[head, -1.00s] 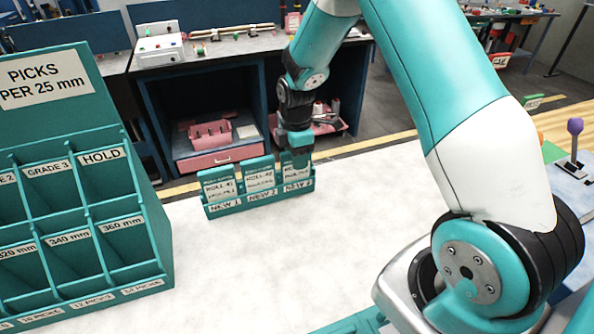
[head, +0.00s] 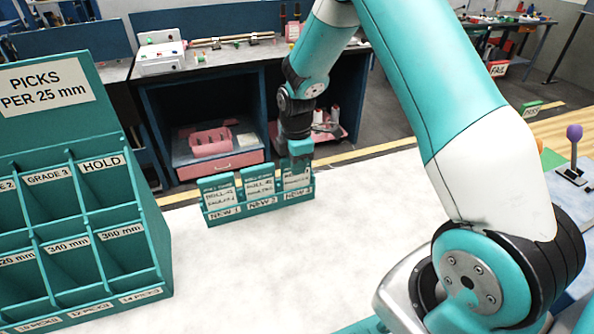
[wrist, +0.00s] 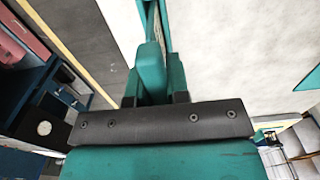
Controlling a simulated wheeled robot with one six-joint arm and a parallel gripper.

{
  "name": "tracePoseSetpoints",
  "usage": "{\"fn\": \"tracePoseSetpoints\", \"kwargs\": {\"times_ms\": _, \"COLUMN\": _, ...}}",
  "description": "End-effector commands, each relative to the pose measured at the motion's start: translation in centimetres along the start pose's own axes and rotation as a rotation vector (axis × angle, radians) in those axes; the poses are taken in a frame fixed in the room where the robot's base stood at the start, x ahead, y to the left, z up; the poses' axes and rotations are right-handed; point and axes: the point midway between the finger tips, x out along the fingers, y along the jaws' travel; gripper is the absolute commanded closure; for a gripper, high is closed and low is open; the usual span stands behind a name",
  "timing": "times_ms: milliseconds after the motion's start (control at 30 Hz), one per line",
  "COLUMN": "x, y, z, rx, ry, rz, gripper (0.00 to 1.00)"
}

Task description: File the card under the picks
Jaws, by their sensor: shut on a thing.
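A small teal card rack (head: 258,206) stands on the pale table with three slots labelled NEW 1, NEW 2 and one at the right that seems to read NEW 3. Each holds an upright card with a white written label; the writing is too small to read fully. My gripper (head: 299,155) points down over the right slot, shut on the top of the right card (head: 297,182). The wrist view shows my teal fingers (wrist: 155,72) close together, largely hiding the card. The teal sorting case (head: 75,225) headed PICKS PER 25 mm stands at the left.
The case has open compartments in columns labelled by picks along the bottom, with GRADE 3, HOLD, 340 mm and 360 mm tags. The table (head: 240,265) between rack and case is clear. A joystick (head: 573,150) stands at the right.

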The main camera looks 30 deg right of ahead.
Motion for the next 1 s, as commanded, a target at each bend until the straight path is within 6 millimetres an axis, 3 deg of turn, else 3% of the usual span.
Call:
{"fn": "tracePoseSetpoints", "kwargs": {"times_ms": 433, "x": -1.6, "y": 0.0, "z": 0.0, "rx": 0.000, "ry": 0.000, "rz": 0.000, "gripper": 1.00}}
{"fn": "tracePoseSetpoints", "kwargs": {"times_ms": 1000, "x": -7.5, "y": 0.0, "z": 0.0, "rx": 0.000, "ry": 0.000, "rz": 0.000, "gripper": 1.00}}
